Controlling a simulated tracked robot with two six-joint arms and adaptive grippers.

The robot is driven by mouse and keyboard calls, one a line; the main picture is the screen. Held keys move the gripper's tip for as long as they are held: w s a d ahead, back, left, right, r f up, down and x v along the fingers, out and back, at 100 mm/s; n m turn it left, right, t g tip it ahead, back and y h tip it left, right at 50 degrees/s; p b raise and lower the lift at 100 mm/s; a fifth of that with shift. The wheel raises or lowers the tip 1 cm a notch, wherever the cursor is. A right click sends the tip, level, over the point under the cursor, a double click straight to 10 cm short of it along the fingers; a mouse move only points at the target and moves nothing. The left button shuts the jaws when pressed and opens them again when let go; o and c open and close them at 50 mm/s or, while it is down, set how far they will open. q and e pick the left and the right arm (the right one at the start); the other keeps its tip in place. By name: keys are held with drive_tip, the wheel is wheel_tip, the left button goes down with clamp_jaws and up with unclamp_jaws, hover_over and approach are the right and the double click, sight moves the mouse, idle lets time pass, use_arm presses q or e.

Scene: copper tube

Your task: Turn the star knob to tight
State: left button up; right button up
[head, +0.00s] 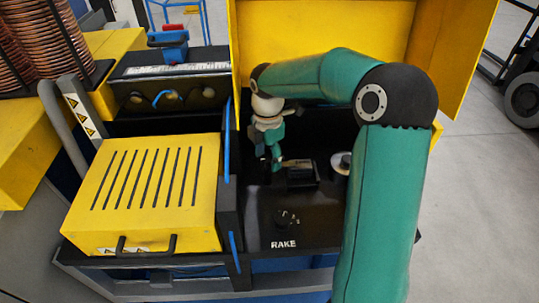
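A small dark knob (287,217) sits on the black panel just above the white "RAKE" lettering. It looks like the star knob, but its lobes and setting are too small and dark to read. My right arm comes in from the lower right, bends over the machine and reaches down into the black bay. My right gripper (274,163) points down there, behind and a little left of the knob, apart from it in the picture. Its fingers are small and dark against the bay, so I cannot tell if they are open or hold anything. My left gripper is out of view.
A yellow slotted cover (145,190) with a black handle stands left of the bay. A raised yellow lid (320,30) stands behind. A black block (302,176) and a pale round part (341,162) lie inside the bay. A blue strip (227,140) edges its left side.

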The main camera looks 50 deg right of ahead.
sight(267, 159)
drive_tip(key=shift+a, duration=0.15)
wheel_tip(267, 159, up, 12)
idle(0.7)
drive_tip(key=shift+f, duration=0.1)
